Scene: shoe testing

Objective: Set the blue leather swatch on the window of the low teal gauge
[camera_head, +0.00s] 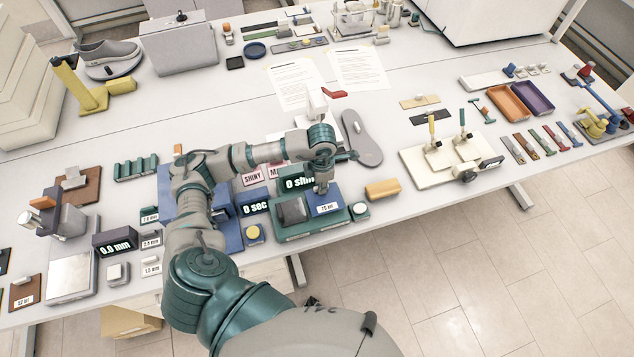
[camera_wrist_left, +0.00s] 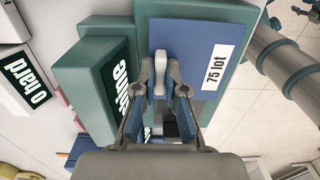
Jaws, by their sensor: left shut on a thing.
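The blue leather swatch (camera_head: 331,198) is a flat blue square with a white "75 lot" label. My left gripper (camera_head: 322,186) points down on it, shut on its pale upright knob. The wrist view shows the fingers (camera_wrist_left: 160,92) around this knob, with the swatch (camera_wrist_left: 205,45) below. The swatch is over the right part of the low teal gauge (camera_head: 312,230), roughly level with its top; I cannot tell whether it touches. The gauge's window is hidden. A dark grey block (camera_head: 291,210) sits on the gauge's left part.
A tan block (camera_head: 382,189) and a small round-topped piece (camera_head: 359,210) are to the right. A grey shoe sole (camera_head: 362,140) lies behind. A "0 sec" device (camera_head: 255,208) is on the left.

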